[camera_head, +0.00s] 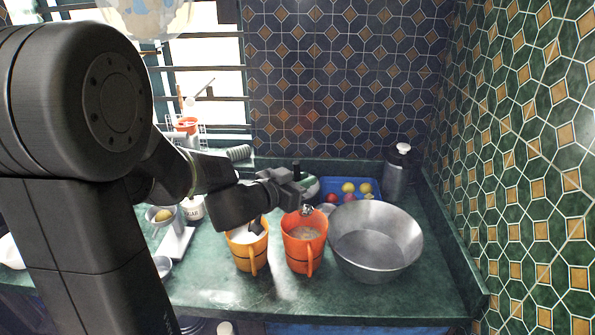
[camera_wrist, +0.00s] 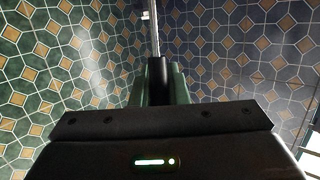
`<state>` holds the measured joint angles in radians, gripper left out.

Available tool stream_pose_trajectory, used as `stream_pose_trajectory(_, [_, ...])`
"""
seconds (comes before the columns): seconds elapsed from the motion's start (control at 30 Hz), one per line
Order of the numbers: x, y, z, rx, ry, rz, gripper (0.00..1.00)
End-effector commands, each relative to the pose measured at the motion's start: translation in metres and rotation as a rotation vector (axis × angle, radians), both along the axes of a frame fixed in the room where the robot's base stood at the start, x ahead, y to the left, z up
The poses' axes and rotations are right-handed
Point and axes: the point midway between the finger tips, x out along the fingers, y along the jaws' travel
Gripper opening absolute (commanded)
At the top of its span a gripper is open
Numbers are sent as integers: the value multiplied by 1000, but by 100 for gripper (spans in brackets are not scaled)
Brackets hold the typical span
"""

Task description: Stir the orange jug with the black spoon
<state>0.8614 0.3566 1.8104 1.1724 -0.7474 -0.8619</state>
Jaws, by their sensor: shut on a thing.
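An orange jug (camera_head: 304,250) stands upright on the counter, with pale contents inside and its handle facing me. A yellow-orange jug (camera_head: 246,250) with white contents stands to its left. My gripper (camera_head: 292,188) is above and just behind the orange jug's rim. In the wrist view my gripper (camera_wrist: 159,92) is shut on the black handle of the spoon (camera_wrist: 158,72), whose thin metal shaft points away from the jaws. In the head view a small shiny metal part shows at the orange jug's rim; I cannot tell whether it is inside the jug.
A wide metal bowl (camera_head: 375,245) stands close to the right of the orange jug. Behind it are a blue tray (camera_head: 377,190) with several small colored balls and a dark canister (camera_head: 398,175). Tiled walls close off the back and right. The counter's front strip is clear.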

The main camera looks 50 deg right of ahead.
Motion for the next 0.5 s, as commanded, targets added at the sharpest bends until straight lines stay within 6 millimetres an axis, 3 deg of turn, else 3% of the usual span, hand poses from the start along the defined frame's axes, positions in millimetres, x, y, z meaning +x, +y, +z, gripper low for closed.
stream_pose_trajectory(0.37, [4, -18, -19, 152, 31, 0, 0])
stream_pose_trajectory(0.5, [4, -17, -41, 152, 31, 1, 0])
